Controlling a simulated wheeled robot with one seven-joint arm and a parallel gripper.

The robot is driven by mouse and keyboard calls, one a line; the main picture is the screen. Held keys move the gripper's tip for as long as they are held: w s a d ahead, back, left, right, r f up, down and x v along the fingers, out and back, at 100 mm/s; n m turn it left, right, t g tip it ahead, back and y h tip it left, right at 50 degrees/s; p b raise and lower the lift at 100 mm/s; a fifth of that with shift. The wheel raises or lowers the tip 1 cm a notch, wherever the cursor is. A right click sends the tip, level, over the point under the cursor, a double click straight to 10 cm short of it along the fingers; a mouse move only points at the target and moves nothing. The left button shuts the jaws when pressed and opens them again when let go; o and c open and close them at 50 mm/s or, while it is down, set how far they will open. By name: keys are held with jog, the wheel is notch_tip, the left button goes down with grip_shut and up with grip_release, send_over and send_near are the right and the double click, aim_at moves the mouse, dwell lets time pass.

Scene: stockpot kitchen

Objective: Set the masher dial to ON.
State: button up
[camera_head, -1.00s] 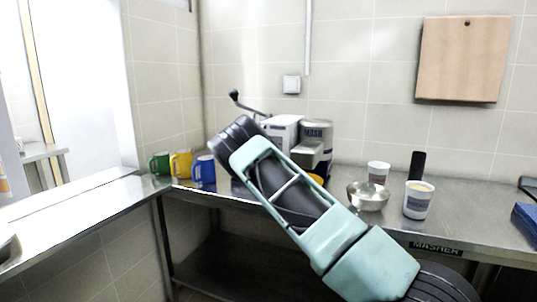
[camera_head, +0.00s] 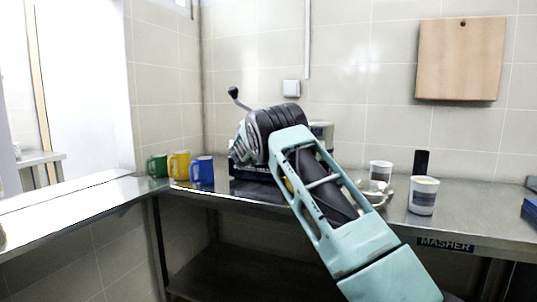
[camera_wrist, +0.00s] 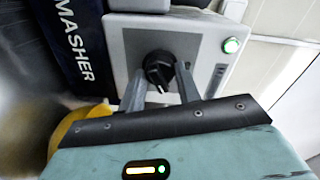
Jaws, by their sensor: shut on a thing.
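In the wrist view the black masher dial (camera_wrist: 157,66) sits on a grey panel (camera_wrist: 126,62) of the white machine. My gripper (camera_wrist: 162,82) has one finger on each side of the dial and is shut on it. A pale mark shows at the dial's lower edge, but I cannot read any ON or OFF label. In the head view my arm hides most of the machine, the dial and the gripper; a crank lever (camera_head: 236,95) sticks out above.
Green (camera_head: 157,166), yellow (camera_head: 179,165) and blue (camera_head: 203,170) mugs stand left of my arm. Two cups (camera_head: 423,196) (camera_head: 380,171), a metal bowl (camera_head: 372,191) and a black cylinder (camera_head: 421,162) stand to the right.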

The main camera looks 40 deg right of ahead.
jog(key=shift+f+m+b, duration=0.1)
jog(key=shift+m+b, duration=0.35)
jog(key=shift+m, duration=0.15)
jog(key=o, duration=1)
jog(key=b+v, duration=0.1)
jog(key=v, duration=1.6)
jog(key=shift+s+a, duration=0.1)
jog(key=shift+a, duration=0.05)
jog(key=shift+a, duration=0.1)
